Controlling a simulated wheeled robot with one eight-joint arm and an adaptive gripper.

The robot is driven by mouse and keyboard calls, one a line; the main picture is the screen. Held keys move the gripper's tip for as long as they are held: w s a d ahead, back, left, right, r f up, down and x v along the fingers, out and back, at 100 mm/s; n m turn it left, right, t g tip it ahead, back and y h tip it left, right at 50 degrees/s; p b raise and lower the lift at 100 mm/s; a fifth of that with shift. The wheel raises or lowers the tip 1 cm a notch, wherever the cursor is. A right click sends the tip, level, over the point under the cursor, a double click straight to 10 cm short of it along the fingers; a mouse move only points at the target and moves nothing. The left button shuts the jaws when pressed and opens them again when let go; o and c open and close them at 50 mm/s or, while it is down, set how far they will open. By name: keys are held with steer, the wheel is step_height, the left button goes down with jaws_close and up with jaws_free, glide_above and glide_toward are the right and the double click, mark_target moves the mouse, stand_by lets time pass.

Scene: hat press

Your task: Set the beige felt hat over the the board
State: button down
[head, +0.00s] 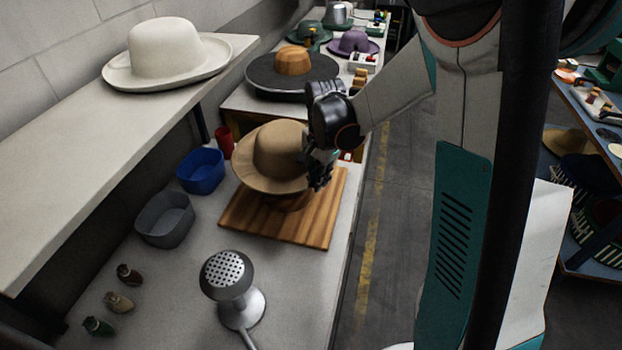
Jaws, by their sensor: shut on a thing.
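The beige felt hat (272,155) is above the wooden board (310,225) on the bench, tilted, with its crown up. My gripper (318,170) is shut on the right side of the hat. The board is striped wood and lies flat near the bench's right edge. A round brown form (288,201) shows under the hat on the board. The hat hides most of this form and the back left of the board. I cannot tell whether the brim touches the form.
A blue bin (201,171), a grey bin (165,220) and a red cup (224,142) stand left of the board. A metal steamer head (228,275) stands in front. A shelf (75,170) with a white hat (165,54) overhangs the left. More hats sit behind.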

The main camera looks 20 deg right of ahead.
steer(key=b, duration=1)
glide_toward(317, 221)
steer(key=shift+f, duration=2.55)
steer(key=shift+f+b, duration=0.55)
steer(key=c, duration=1.7)
jaws_free()
steer(key=shift+o, duration=0.2)
step_height(317, 221, up, 12)
steer(key=shift+s+d, duration=0.15)
steer(key=shift+s, duration=0.05)
